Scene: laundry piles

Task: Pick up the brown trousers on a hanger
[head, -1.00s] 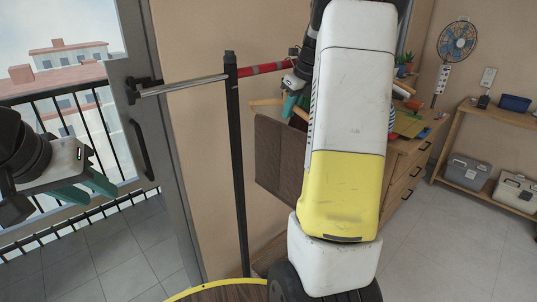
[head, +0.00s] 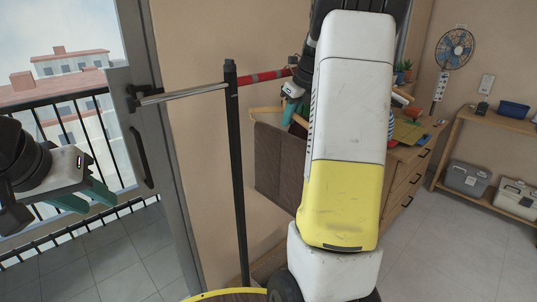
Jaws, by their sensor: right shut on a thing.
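The brown trousers (head: 279,165) hang folded over a wooden hanger (head: 265,110), left of my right arm. My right gripper (head: 290,108), with teal fingers, is shut on the hanger near its top. My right forearm hides the right side of the trousers and part of the hanger. My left gripper (head: 84,197) is at the left edge, empty and with its teal fingers apart, far from the trousers.
A rack with a black post (head: 236,170) and a rail, partly red (head: 262,76), stands left of the trousers. A wooden dresser (head: 405,165) with items on top is behind my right arm. A shelf (head: 480,125) with bins stands at right. The floor between is clear.

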